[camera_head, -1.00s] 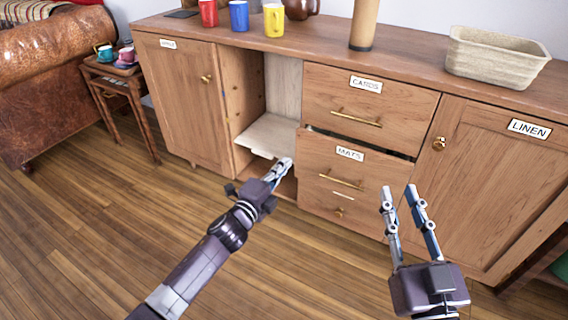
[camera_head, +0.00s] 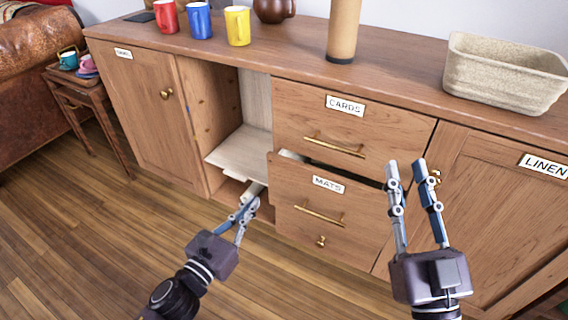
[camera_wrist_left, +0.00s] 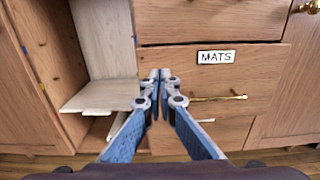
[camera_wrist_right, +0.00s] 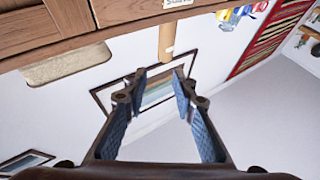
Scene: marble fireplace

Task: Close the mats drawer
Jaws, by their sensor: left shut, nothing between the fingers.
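The mats drawer (camera_head: 285,200), labelled MATS with a brass bar handle (camera_head: 320,215), stands out from the sideboard, with a dark gap above its front. It also shows in the left wrist view (camera_wrist_left: 175,115).
The cards drawer (camera_head: 290,105) above is shut. An open cubby with a shelf (camera_head: 240,150) lies left of the drawers, and the linen door (camera_head: 500,220) is at right. Mugs, a cylinder (camera_head: 343,30) and a basket (camera_head: 500,80) stand on top. The floor in front is clear.

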